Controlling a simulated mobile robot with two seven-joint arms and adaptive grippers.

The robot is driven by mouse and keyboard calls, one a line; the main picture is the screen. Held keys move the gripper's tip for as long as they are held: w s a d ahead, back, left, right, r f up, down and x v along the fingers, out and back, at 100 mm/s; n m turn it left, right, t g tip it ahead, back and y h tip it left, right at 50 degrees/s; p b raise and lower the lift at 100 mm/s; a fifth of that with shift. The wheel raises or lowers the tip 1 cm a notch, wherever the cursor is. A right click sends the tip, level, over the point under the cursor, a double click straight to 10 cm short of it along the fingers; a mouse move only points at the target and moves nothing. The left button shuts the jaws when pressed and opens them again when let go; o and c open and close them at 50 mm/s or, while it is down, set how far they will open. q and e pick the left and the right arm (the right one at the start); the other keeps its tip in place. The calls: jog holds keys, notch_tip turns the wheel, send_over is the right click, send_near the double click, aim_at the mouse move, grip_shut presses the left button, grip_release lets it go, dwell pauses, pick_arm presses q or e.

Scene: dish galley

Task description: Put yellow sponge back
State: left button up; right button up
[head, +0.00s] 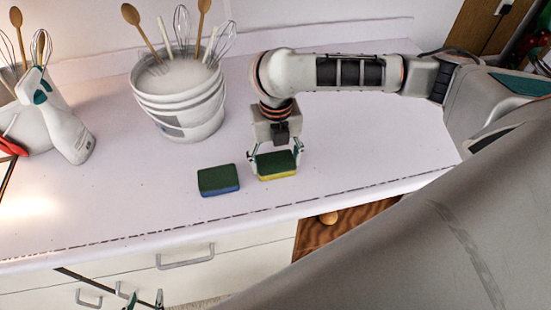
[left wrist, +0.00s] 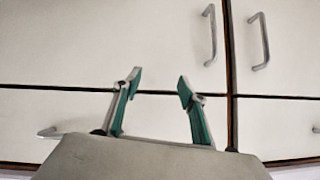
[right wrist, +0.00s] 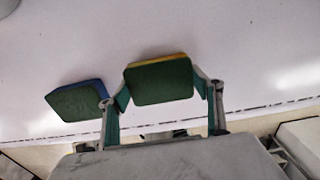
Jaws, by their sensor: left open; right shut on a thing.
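The yellow sponge (head: 277,166) has a dark green top and a yellow lower layer. It is on or just above the white counter, right of the blue sponge (head: 218,180); I cannot tell whether it touches the counter. My right gripper (head: 275,162) points down and is shut on the yellow sponge, one finger at each end. The right wrist view shows the yellow sponge (right wrist: 160,81) between the fingers and the blue sponge (right wrist: 78,101) to the left, a small gap apart. My left gripper (head: 143,299) is low in front of the drawers, open and empty in the left wrist view (left wrist: 157,82).
A white bucket (head: 180,105) with whisks and wooden spoons stands behind the sponges. A spray bottle (head: 58,120) and another utensil container are at the left. The counter (head: 370,150) is clear right of the yellow sponge. Drawers with handles are below its front edge.

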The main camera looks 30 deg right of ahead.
aim_at(276, 162)
jog(key=o, duration=1)
jog(key=shift+o, duration=0.2)
notch_tip(276, 162, up, 12)
dwell(0.4)
